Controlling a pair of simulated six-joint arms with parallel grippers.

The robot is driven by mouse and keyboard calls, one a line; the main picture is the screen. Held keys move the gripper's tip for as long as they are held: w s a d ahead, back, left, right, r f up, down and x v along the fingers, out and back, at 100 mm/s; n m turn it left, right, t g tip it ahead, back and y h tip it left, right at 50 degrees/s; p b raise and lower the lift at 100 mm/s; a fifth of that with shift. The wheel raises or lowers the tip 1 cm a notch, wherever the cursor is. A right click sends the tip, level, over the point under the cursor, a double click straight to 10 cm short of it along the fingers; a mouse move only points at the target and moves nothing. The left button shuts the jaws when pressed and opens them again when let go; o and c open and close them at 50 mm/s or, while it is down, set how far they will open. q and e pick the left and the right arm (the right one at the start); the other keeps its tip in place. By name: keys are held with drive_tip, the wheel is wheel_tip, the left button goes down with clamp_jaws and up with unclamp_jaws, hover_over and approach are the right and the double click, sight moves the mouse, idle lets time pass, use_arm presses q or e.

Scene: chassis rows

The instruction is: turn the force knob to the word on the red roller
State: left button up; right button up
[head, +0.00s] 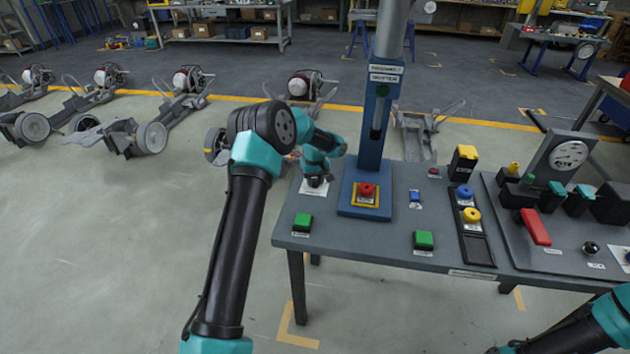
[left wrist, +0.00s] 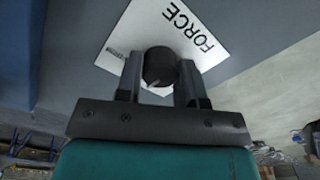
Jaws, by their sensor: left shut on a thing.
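The force knob (left wrist: 160,66) is a small dark round knob on a white plate (left wrist: 205,25) marked FORCE, with a smaller word that I cannot read surely. The plate also shows in the head view (head: 306,189) at the bench's left end. My left gripper (left wrist: 160,82) is shut on the knob, one finger on each side; it shows in the head view (head: 317,181) too. A pale mark shows on the knob's near edge. A red bar-like part (head: 535,227) lies on the bench's right side; I cannot tell whether it is the red roller, and no word is legible on it.
A blue press column (head: 374,140) stands right of the knob, with a red button (head: 366,189) at its foot. Green buttons (head: 302,222) (head: 424,239) sit near the front edge. A dial gauge (head: 568,155) stands at the right. Chassis units (head: 185,100) line the floor behind.

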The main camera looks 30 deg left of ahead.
sight(315, 180)
use_arm(q)
drive_tip(key=shift+m, duration=0.4)
drive_tip(key=m, duration=1.1)
idle(0.7)
drive_tip(key=o, duration=0.9)
drive_tip(key=shift+r, duration=0.15)
wheel_tip(315, 180, up, 17)
drive_tip(key=shift+r, duration=0.1)
idle(0.4)
